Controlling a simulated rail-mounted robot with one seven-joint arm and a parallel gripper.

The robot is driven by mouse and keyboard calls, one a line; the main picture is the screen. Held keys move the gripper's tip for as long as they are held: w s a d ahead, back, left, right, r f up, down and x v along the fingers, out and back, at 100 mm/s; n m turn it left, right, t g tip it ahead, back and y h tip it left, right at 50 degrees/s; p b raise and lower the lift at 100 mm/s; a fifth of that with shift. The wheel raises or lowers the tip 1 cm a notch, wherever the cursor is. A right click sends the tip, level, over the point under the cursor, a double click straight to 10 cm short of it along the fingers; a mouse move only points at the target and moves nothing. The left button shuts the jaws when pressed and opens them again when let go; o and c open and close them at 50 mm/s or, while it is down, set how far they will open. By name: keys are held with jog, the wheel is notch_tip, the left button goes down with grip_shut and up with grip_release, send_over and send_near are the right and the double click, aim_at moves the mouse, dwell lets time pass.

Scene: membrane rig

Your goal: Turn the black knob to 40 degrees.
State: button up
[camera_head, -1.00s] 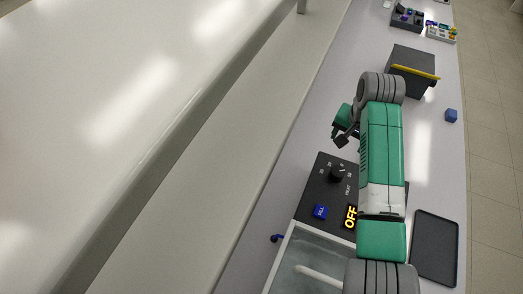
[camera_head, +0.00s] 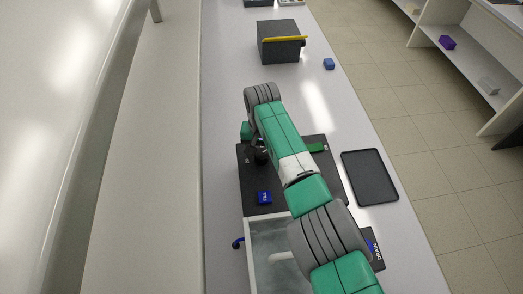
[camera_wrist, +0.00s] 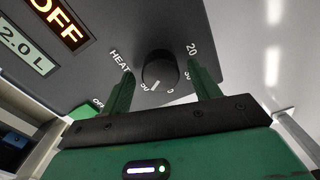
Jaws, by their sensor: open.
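The black knob (camera_wrist: 160,68) sits on the dark panel in the wrist view, beside the word HEAT. A white mark on its lower edge points down and slightly left in that view. The number 20 is legible to its right; the other scale numbers are partly hidden or too small to read surely. My gripper (camera_wrist: 162,73) is open, its green fingers on either side of the knob; contact cannot be told. In the head view my gripper (camera_head: 254,146) is over the panel (camera_head: 246,182), and the arm hides much of the panel.
The blue FILL button (camera_head: 264,197) and a clear-walled tank (camera_head: 262,262) lie nearer than the knob. An OFF display (camera_wrist: 60,22) and a 2.0 L display (camera_wrist: 24,50) are on the panel.

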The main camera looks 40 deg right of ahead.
jog(key=c, duration=1)
jog(key=n, duration=0.9)
jog(key=shift+n, duration=0.3)
